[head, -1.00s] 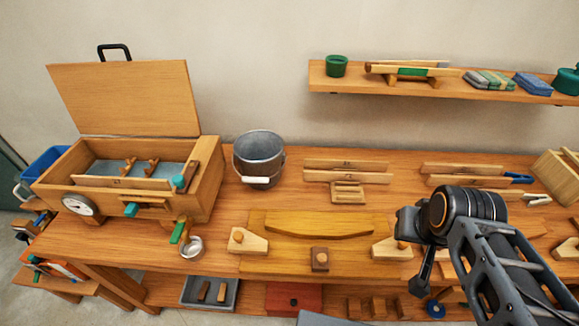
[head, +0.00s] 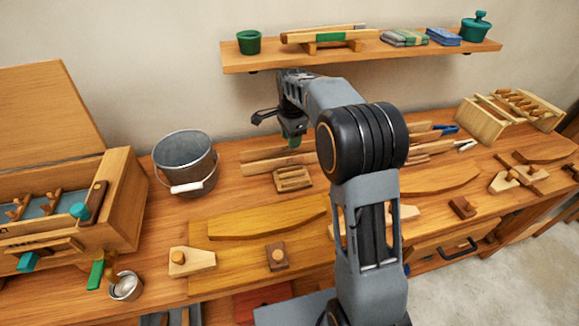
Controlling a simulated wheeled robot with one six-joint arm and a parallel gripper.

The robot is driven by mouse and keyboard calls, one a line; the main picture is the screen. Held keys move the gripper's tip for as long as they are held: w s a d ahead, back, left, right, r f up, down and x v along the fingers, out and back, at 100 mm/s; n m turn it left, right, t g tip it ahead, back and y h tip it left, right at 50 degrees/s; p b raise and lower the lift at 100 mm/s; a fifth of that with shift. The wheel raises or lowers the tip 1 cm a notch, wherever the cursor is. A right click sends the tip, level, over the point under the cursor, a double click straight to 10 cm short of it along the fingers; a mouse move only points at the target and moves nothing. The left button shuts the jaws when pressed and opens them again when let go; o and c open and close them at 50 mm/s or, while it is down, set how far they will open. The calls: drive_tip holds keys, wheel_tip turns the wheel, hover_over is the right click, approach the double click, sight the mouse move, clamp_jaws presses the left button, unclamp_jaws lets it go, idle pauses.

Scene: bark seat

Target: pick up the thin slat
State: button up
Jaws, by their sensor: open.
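Several pale wooden slats lie along the back of the bench. The left group of long slats (head: 272,160) is partly covered by my arm; more slats (head: 428,138) show to the right of it. I cannot tell which of them is the thin slat. My gripper (head: 293,139) points down just above and behind the left group, with a green part at its tip. It is open, and nothing shows in it. The picture is too small to tell whether it touches a slat.
A metal bucket (head: 184,165) stands left of the slats, and a small slotted wooden block (head: 293,179) lies in front of them. The wall shelf (head: 360,52) hangs above my gripper. An open wooden box (head: 120,190) is at left, a wooden rack (head: 481,126) at right.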

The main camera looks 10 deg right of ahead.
sight(289, 157)
drive_tip(key=shift+m, duration=0.9)
drive_tip(key=w+f, duration=0.1)
drive_tip(key=f, duration=0.1)
drive_tip(key=w+f, duration=0.1)
drive_tip(key=shift+w+f, duration=0.2)
drive_tip(key=shift+f, duration=0.15)
drive_tip(key=shift+f+p, duration=0.35)
drive_tip(key=shift+f, duration=3.25)
clamp_jaws()
